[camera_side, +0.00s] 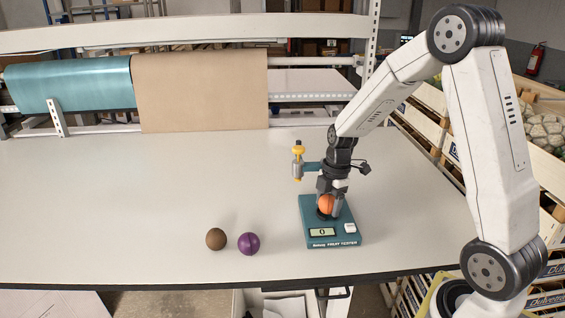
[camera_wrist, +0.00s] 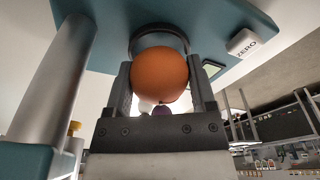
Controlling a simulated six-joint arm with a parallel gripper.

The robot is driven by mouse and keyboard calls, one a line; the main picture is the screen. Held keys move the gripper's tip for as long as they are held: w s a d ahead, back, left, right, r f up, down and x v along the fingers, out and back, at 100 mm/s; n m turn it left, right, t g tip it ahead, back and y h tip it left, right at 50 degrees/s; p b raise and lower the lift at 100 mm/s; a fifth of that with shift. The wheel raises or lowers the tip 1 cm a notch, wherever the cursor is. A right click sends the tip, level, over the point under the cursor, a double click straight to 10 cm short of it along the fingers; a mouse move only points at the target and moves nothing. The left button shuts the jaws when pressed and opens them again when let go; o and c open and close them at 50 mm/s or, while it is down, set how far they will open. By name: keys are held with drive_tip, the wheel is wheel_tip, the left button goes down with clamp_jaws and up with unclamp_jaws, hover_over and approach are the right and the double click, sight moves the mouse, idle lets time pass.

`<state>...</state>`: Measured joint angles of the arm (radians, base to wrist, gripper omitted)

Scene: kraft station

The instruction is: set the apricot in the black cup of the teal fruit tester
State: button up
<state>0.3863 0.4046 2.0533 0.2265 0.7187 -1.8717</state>
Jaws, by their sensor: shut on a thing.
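The apricot (camera_side: 326,204) is a round orange fruit held between the fingers of my gripper (camera_side: 333,203), over the teal fruit tester (camera_side: 340,240). In the wrist view the apricot (camera_wrist: 160,77) sits between both fingertips (camera_wrist: 160,95) of my gripper. The black cup (camera_wrist: 158,38) shows right behind the apricot there, mostly covered by it. I cannot tell whether the apricot touches the cup. The tester's display (camera_side: 322,232) reads 0. In the side view the cup is hidden by the apricot and fingers.
A brown fruit (camera_side: 216,239) and a purple fruit (camera_side: 249,243) lie on the table left of the tester. The tester's column, with a yellow-topped part (camera_side: 297,163), stands close to my gripper. The table's left side (camera_side: 100,210) is clear. Paper rolls (camera_side: 200,90) stand at the back.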

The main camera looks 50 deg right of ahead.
drive_tip(key=shift+s+f, duration=0.1)
drive_tip(key=shift+f, duration=0.2)
idle(0.6)
drive_tip(key=o, duration=1.2)
drive_tip(key=shift+f, duration=0.1)
drive_tip(key=shift+s, duration=0.1)
drive_tip(key=shift+r, duration=1.6)
drive_tip(key=shift+w+r, duration=0.2)
drive_tip(key=shift+r, duration=2.4)
drive_tip(key=shift+a, duration=0.1)
